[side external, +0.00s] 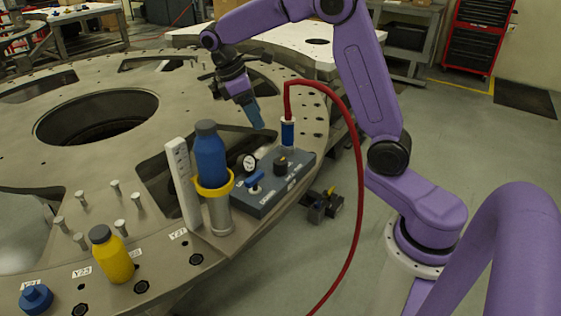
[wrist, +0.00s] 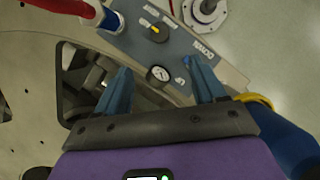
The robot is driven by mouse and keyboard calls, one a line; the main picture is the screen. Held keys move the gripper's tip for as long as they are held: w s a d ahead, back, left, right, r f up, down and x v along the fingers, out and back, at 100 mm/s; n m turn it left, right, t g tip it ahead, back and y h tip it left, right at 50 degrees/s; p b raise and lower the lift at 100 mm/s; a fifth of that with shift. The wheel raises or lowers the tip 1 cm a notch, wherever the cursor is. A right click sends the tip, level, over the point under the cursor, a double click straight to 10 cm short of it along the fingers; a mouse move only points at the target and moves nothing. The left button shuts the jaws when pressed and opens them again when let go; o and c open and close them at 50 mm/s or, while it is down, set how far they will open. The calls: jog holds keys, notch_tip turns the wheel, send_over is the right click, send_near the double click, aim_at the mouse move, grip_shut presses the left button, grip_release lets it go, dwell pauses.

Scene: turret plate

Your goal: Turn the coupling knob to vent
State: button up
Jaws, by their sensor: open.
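The panel box (side external: 299,176) is dark grey-blue and sits at the rim of the turret plate. On it stands a black knob (side external: 281,164) with a yellow mark, which I take for the coupling knob; the knob also shows in the wrist view (wrist: 155,32), its yellow pointer slanting. A round gauge (side external: 250,161) and a blue lever (side external: 254,181) sit near the knob. My gripper (wrist: 158,65) is open and empty, above and apart from the panel; in the side view its blue fingers (side external: 257,116) hang behind the panel.
A red hose (side external: 352,130) rises from a blue coupling (side external: 288,132) beside the knob and arcs over. A blue bottle (side external: 210,155) in a yellow ring holder and a white post (side external: 182,185) stand left of the panel. A yellow bottle (side external: 113,258) stands farther left.

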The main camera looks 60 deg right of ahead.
aim_at(280, 161)
jog(key=x, duration=1.7)
jog(key=shift+d+f, duration=0.1)
jog(key=shift+f, duration=0.1)
jog(key=c, duration=1.1)
